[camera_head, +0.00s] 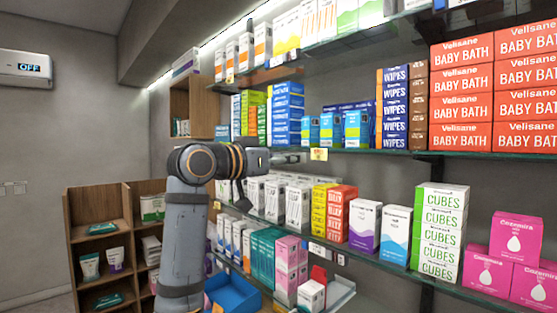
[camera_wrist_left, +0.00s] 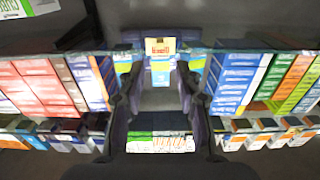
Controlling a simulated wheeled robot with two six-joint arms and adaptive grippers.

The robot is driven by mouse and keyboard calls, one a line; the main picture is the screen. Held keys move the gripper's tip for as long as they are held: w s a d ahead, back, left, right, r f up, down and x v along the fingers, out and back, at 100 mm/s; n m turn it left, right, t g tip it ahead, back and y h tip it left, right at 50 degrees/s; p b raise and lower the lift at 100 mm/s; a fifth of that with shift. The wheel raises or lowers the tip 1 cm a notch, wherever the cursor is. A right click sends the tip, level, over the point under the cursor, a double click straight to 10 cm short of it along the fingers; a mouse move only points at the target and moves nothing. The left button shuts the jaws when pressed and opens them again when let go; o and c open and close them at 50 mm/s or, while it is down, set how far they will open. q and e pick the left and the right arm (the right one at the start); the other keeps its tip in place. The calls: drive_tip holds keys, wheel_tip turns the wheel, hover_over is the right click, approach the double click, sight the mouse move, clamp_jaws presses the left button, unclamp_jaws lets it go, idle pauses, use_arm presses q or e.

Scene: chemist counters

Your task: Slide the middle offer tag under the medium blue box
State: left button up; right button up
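The yellow offer tag (camera_head: 319,154) hangs at the front edge of the middle glass shelf. Three blue boxes of growing size stand on that shelf above it, the medium blue box (camera_head: 327,131) between the other two. In the left wrist view the tag (camera_wrist_left: 160,46) stands in front of a light-blue box (camera_wrist_left: 160,74), beyond the fingertips. My left gripper (camera_head: 290,158) is just left of the tag at shelf-edge height. In the left wrist view its two fingers (camera_wrist_left: 160,98) are spread with nothing seen held between them. My right gripper is not in view.
Blue stacked boxes (camera_head: 288,114) and wipes boxes (camera_head: 395,110) flank the blue boxes. Lower shelves hold more boxes, with the cubes stack (camera_head: 440,232) at the right. A wooden cabinet (camera_head: 99,205) stands at left. Another yellow tag (camera_head: 229,78) is on the upper shelf.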

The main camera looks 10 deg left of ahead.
use_arm(q)
drive_tip(key=v, duration=0.4)
drive_tip(key=shift+s, duration=0.1)
